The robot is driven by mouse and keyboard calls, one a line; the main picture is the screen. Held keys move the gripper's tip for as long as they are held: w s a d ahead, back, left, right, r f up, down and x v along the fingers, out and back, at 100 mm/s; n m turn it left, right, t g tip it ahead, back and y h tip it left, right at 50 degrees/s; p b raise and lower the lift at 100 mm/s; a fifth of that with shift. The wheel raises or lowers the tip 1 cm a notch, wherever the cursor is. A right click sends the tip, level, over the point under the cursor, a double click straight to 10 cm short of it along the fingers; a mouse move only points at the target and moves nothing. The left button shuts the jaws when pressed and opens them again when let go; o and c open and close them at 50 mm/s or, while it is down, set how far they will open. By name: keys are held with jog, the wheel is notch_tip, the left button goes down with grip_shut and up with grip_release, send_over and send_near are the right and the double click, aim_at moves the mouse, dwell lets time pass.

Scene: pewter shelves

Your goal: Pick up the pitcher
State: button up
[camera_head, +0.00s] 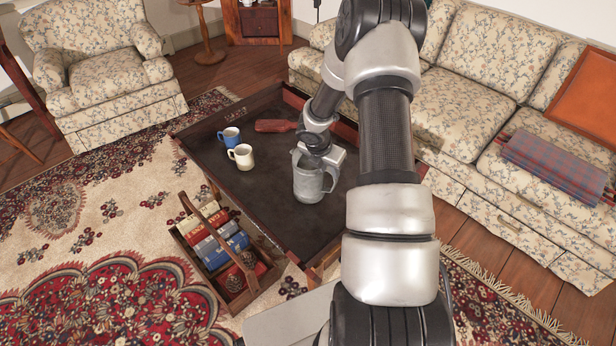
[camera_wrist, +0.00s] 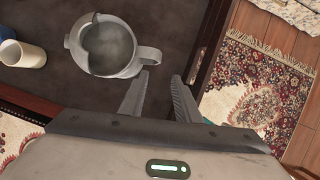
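A grey metal pitcher (camera_head: 309,181) stands upright on the dark table, close to my gripper in the head view. In the wrist view the pitcher (camera_wrist: 106,46) is seen from above, with its handle (camera_wrist: 148,56) pointing right toward the fingers. My gripper (camera_wrist: 162,78) is open, with a gap between its two fingertips and nothing held between them. The fingertips are just beside the handle; I cannot tell whether they touch it. In the head view my gripper's fingers are largely hidden.
The dark table (camera_head: 228,181) has a raised rim. A blue mug (camera_head: 230,137), a cream mug (camera_head: 241,157) and a red-brown object (camera_head: 275,126) stand or lie on it. A wooden carrier (camera_head: 228,262) with books is at its near left. A floral sofa (camera_head: 470,85) is at right.

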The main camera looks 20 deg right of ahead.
aim_at(334, 183)
jog(key=b+x, duration=0.2)
jog(key=x, duration=0.6)
jog(key=shift+f, duration=0.4)
jog(key=shift+w+b+x, duration=0.15)
jog(key=shift+b+x, duration=0.35)
jog(key=shift+x, duration=0.95)
jog(key=shift+w+b+x, duration=0.15)
jog(key=shift+b+x, duration=0.35)
jog(key=shift+x, duration=0.95)
jog(key=shift+d+r, duration=0.1)
jog(key=shift+c, duration=0.2)
grip_shut()
jog(key=shift+w+r, duration=0.2)
jog(key=shift+r, duration=0.05)
